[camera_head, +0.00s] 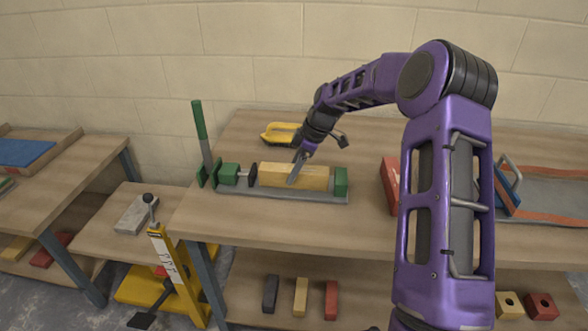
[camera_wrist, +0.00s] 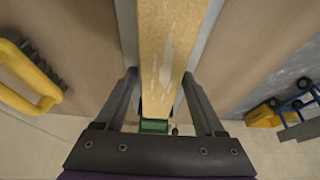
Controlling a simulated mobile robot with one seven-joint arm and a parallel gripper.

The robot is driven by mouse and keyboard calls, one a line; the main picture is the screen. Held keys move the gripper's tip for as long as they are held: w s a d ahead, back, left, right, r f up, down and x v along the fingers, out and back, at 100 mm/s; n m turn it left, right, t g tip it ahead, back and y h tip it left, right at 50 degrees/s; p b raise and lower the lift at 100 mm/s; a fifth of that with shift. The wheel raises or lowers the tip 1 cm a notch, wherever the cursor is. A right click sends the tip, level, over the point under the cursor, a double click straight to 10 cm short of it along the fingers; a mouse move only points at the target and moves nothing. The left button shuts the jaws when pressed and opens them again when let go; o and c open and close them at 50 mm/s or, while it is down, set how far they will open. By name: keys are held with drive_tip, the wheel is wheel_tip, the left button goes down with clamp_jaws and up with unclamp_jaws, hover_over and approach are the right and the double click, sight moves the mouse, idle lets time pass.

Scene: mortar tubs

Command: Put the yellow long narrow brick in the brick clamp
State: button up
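The yellow long narrow brick (camera_head: 312,178) lies lengthwise in the brick clamp (camera_head: 235,190), above its grey base. It sits between the black pad (camera_head: 252,175) on the left and the green end block (camera_head: 341,182) on the right. A green lever (camera_head: 199,121) stands up at the clamp's left end. My gripper (camera_head: 292,176) is at the middle of the brick, reaching down over it. In the wrist view my gripper's fingers (camera_wrist: 160,74) straddle the brick (camera_wrist: 170,25), one along each long side. Whether they touch it I cannot tell.
A yellow-handled brush (camera_head: 280,133) lies behind the clamp. A red box (camera_head: 390,180) stands to the right, partly behind my arm. Several bricks lie on the shelf below. A yellow-framed tool (camera_head: 172,270) stands at the left front. The tabletop before the clamp is clear.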

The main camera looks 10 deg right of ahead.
drive_tip(key=shift+o, duration=1.1)
drive_tip(key=shift+f, duration=0.15)
drive_tip(key=shift+d, duration=0.1)
